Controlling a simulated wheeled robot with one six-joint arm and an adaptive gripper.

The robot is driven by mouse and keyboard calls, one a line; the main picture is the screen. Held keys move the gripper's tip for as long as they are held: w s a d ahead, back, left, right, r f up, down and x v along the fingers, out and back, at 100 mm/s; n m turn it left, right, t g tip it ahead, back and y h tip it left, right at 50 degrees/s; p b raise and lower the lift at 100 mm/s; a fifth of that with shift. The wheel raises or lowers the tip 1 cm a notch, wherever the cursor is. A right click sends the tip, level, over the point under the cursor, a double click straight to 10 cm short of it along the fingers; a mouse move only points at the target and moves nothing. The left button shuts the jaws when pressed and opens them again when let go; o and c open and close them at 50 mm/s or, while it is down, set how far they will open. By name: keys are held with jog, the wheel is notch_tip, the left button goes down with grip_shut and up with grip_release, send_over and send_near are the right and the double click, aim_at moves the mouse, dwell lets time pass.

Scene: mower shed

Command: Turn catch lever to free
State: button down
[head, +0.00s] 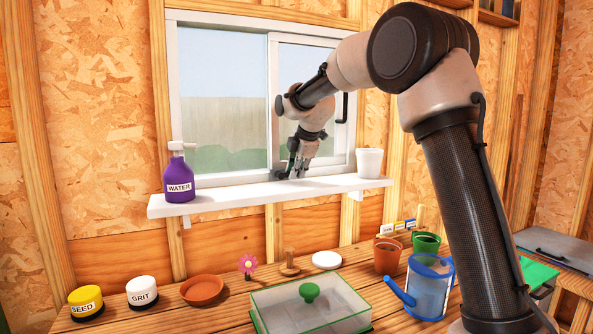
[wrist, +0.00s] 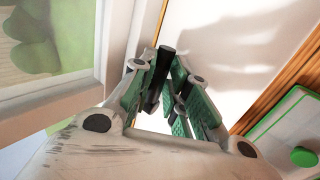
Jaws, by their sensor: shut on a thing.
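My gripper (head: 295,172) is at the lower part of the window (head: 236,100), just above the white sill. In the wrist view my gripper (wrist: 160,100) has its green-padded fingers closed on a dark bar, the catch lever (wrist: 166,52). The lever's top end sticks out past the fingers, beside the window frame. Its lower part is hidden by the fingers. In the head view I cannot make out the lever behind my gripper.
The sill (head: 250,196) holds a purple water bottle (head: 178,178) at left and a white pot (head: 369,162) at right. Below, the bench carries seed (head: 86,302) and grit (head: 142,292) jars, a lidded tray (head: 311,308) and a watering can (head: 430,288).

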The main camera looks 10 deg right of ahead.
jog(key=shift+a+r, duration=0.1)
jog(key=h, duration=0.1)
jog(key=a+r+n+h, duration=0.1)
jog(key=t+h, duration=0.1)
jog(key=h, duration=0.1)
jog(key=shift+s+a+r+n, duration=0.15)
jog(key=shift+r+n, duration=0.15)
jog(key=h, duration=0.1)
jog(key=a+n+t+h, duration=0.1)
jog(key=h, duration=0.1)
jog(key=shift+s+a+r, duration=0.15)
jog(key=shift+r, duration=0.25)
jog(key=h, duration=0.1)
jog(key=a+n+t+h, duration=0.1)
jog(key=a+h, duration=0.1)
jog(key=shift+s+r+n+t, duration=0.15)
jog(key=shift+r+n+t, duration=0.15)
jog(key=shift+n, duration=0.1)
jog(key=shift+s+a+f+n+t+h, duration=0.15)
jog(key=shift+a+n+t+h, duration=0.45)
jog(key=shift+h, duration=0.4)
jog(key=shift+s+a+f+n+t+h, duration=0.1)
jog(key=shift+a+n+t+h, duration=0.45)
jog(key=shift+h, duration=0.45)
jog(key=c, duration=1.7)
grip_release()
jog(key=shift+o, duration=0.2)
